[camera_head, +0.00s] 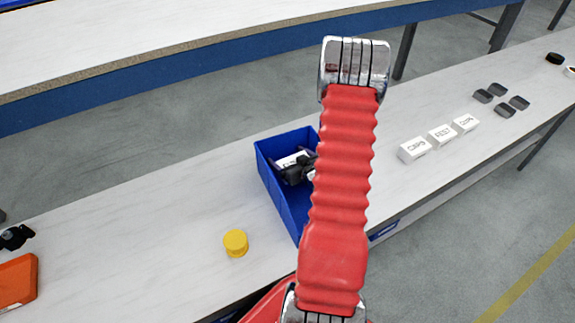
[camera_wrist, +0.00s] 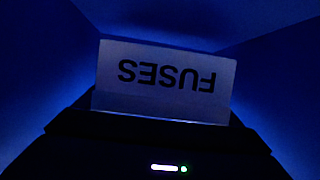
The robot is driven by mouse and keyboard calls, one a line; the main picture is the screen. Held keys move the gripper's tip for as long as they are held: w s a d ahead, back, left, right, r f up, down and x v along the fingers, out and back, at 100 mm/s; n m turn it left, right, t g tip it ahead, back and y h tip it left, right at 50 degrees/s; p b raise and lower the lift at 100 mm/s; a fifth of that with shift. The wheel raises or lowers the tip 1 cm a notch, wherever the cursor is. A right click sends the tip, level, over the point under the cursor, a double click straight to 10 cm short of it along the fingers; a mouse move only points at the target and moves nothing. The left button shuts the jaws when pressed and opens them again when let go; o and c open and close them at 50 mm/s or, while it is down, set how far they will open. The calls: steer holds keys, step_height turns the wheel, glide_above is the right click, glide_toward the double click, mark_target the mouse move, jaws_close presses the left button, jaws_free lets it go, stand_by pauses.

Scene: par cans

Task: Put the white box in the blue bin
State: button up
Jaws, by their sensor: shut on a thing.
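The blue bin (camera_head: 277,200) stands open on the white bench, partly hidden behind my red arm. My gripper (camera_head: 300,168) is down inside the bin's opening. It is shut on a white box (camera_head: 289,160), of which only a small part shows in the head view. In the wrist view the white box (camera_wrist: 165,82) fills the middle, with the word FUSES upside down on its face. Dark blue bin walls (camera_wrist: 40,85) surround it there. Whether the box touches the bin floor cannot be told.
Three other white boxes with printed labels (camera_head: 441,136) stand in a row to the right. Several dark grey blocks (camera_head: 505,110) lie beyond them. A yellow cylinder (camera_head: 235,242) stands left of the bin. An orange object (camera_head: 17,281) lies at the far left. Bench left of the bin is mostly clear.

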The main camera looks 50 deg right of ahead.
mark_target(288, 164)
steer(key=shift+f, duration=1.85)
steer(key=o, duration=1)
steer(key=shift+f, duration=0.1)
steer(key=v, duration=0.7)
steer(key=shift+s, duration=0.25)
steer(key=shift+r, duration=0.25)
